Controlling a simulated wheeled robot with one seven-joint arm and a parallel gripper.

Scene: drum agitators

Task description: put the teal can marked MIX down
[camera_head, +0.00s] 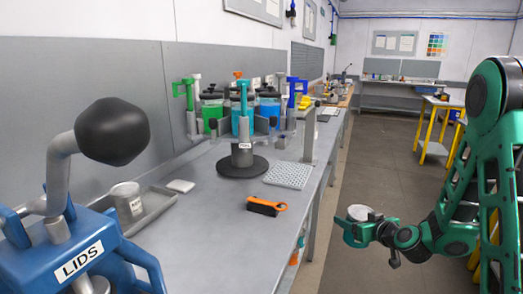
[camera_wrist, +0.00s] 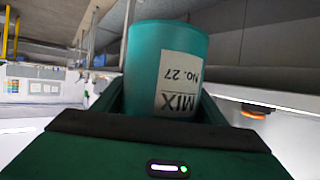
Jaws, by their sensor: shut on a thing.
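The teal can (camera_wrist: 140,62) fills the middle of the wrist view, with a white label reading MIX and NO. 27 that appears upside down there. My gripper (camera_wrist: 160,110) is shut on it. In the head view my gripper (camera_head: 358,228) holds the can (camera_head: 361,212) at the right, over the floor beside the grey bench (camera_head: 215,225). Only the can's pale top shows clearly there. The can is apart from the bench.
A blue LIDS press (camera_head: 75,245) and a tray (camera_head: 155,212) with a grey can (camera_head: 127,199) stand at the left of the bench. A carousel (camera_head: 243,165) holds coloured containers. An orange-black tool (camera_head: 262,206) and a white perforated mat (camera_head: 288,175) lie near the bench's right edge.

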